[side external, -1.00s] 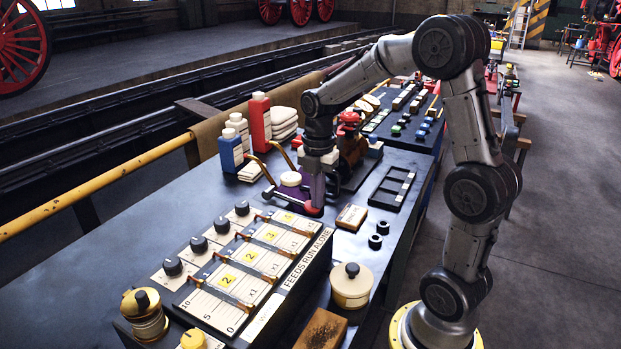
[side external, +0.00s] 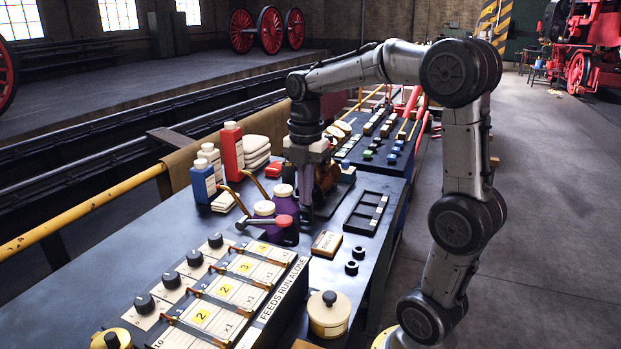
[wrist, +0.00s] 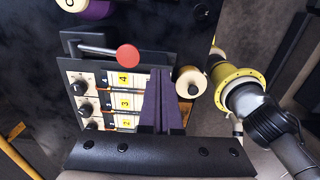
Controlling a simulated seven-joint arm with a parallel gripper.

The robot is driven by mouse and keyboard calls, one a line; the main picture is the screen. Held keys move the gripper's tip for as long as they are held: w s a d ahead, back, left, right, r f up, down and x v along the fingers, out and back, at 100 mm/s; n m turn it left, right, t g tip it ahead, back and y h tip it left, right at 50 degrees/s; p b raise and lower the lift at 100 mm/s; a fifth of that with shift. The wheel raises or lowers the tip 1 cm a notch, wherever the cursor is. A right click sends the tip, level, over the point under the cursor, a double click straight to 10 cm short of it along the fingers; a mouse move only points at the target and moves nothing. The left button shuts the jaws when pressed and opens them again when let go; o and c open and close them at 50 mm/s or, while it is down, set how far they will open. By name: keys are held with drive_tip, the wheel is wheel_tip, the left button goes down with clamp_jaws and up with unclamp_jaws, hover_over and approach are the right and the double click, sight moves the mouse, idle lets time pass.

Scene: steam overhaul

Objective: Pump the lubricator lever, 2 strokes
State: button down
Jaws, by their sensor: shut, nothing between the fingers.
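The lubricator (side external: 229,292) is a long box at the near end of the bench, with several numbered yellow feed labels and black knobs. It also shows in the wrist view (wrist: 112,93). Its lever (side external: 257,222) stands out over the box's far end and carries a red knob (side external: 284,221). In the wrist view the lever (wrist: 98,49) ends in the red knob (wrist: 127,56). My gripper (side external: 307,214) is shut and empty, apart from the knob and farther along the bench. In the wrist view its closed dark fingers (wrist: 160,72) point right of the knob.
Two purple containers with cream lids (side external: 284,190) stand close behind the lever. A cream lidded pot (side external: 329,316) stands right of the lubricator.

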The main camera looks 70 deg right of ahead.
drive_tip(key=shift+s+r, duration=0.2)
drive_tip(key=shift+r, duration=0.45)
drive_tip(key=shift+s+r, duration=0.25)
drive_tip(key=shift+r, duration=0.35)
drive_tip(key=shift+s+r, duration=0.2)
drive_tip(key=shift+r, duration=0.45)
idle(1.0)
drive_tip(key=m+t+y, duration=0.2)
drive_tip(key=m+t, duration=0.4)
drive_tip(key=m, duration=0.1)
hover_over(243, 218)
drive_tip(key=w, duration=0.3)
drive_tip(key=f, duration=0.2)
drive_tip(key=shift+s+g, duration=0.1)
drive_tip(key=shift+g, duration=0.2)
drive_tip(key=shift+s+f, duration=0.4)
drive_tip(key=shift+f, duration=1)
drive_tip(key=shift+s+f, duration=0.45)
drive_tip(key=shift+f, duration=0.95)
drive_tip(key=shift+s+f, duration=0.4)
drive_tip(key=shift+f, duration=1)
drive_tip(key=shift+s+f, duration=0.15)
drive_tip(key=shift+f, duration=0.25)
